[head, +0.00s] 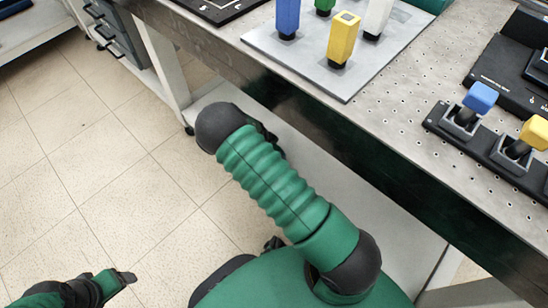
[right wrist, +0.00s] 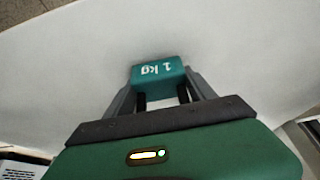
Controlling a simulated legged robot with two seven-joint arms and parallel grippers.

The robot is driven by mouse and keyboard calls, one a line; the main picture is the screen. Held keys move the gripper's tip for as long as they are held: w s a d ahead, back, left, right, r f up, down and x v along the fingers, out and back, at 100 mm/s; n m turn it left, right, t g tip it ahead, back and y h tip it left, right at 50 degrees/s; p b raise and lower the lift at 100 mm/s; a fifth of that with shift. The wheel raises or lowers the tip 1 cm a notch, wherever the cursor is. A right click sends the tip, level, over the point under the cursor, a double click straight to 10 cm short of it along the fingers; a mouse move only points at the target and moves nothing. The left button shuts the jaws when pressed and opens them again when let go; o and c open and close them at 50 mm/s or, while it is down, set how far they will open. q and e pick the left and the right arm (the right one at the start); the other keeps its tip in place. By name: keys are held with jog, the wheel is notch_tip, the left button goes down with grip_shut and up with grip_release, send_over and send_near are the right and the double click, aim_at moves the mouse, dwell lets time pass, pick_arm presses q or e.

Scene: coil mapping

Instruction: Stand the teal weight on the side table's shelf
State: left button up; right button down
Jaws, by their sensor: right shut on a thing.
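The teal weight (right wrist: 158,72), marked "1 kg" with the lettering upside down in the picture, shows in the right wrist view between the fingers of my right gripper (right wrist: 160,92), which is shut on it. Behind it is a wide white surface, the shelf (right wrist: 70,70); I cannot tell whether the weight touches it. In the head view the white shelf (head: 385,240) lies below the metal tabletop. My right arm reaches over there, hiding its gripper and the weight. My left gripper (head: 122,279) is at the lower left over the floor; its jaw opening is unclear.
The perforated metal tabletop (head: 400,115) has a dark front edge above the shelf. On it stand a yellow block (head: 343,38), a blue block (head: 287,18) and a black rack (head: 480,140) with blue and yellow handles. Tiled floor (head: 80,170) is clear at left.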

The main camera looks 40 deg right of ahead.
jog(key=shift+f, duration=0.2)
pick_arm(q)
jog(key=shift+f, duration=0.3)
pick_arm(e)
jog(key=shift+c, duration=1.6)
grip_release()
jog(key=shift+f, duration=0.15)
pick_arm(q)
jog(key=w+p+v, duration=0.1)
jog(key=p+v, duration=0.7)
jog(key=shift+w+r, duration=0.15)
jog(key=shift+w, duration=0.25)
pick_arm(e)
jog(key=v, duration=1.2)
